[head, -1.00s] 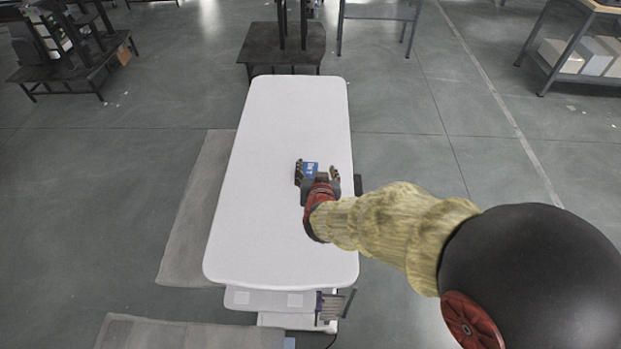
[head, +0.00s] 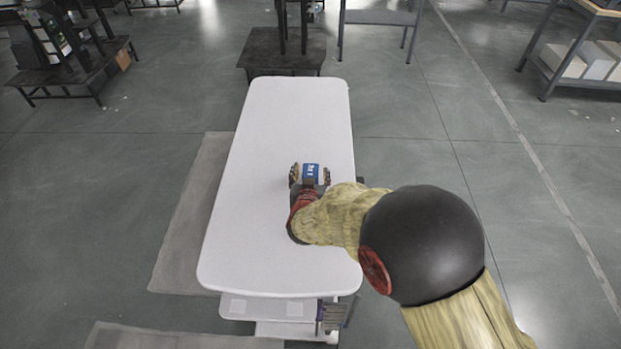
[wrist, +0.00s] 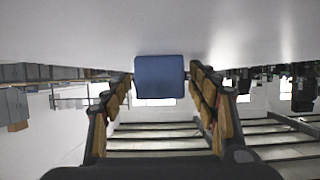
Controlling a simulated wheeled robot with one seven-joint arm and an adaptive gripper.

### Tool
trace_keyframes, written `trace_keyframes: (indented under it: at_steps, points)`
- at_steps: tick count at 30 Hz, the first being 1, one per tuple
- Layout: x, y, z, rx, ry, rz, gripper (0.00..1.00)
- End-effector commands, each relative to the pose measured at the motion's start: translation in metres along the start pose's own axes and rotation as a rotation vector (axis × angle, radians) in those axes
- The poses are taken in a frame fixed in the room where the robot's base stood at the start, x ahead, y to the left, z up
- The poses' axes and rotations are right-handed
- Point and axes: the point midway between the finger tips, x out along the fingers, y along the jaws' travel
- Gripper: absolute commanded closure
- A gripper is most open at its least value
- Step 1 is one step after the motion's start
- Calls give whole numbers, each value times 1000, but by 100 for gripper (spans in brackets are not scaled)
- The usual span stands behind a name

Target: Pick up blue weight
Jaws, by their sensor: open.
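The blue weight (head: 311,170) is a small blue block with white markings on its top. It sits on the white table (head: 270,130), a little right of the table's middle. My gripper (head: 310,175) is low over the table with one finger on each side of the weight. In the wrist view the blue weight (wrist: 160,77) shows between and beyond the tips of my open gripper (wrist: 160,88), close to the right fingers. Whether a finger touches it cannot be told.
The rest of the white tabletop is clear. A dark low platform (head: 258,62) stands beyond the table's far end.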

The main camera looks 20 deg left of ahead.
Motion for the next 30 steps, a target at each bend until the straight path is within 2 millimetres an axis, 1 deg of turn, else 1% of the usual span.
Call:
trace_keyframes:
  at_steps: [7,8,30]
  points:
    - [2,0,-2,0,1,-1,41]
    - [2,0,-2,1,1,-1,42]
    - [2,0,-1,1,0,-1,84]
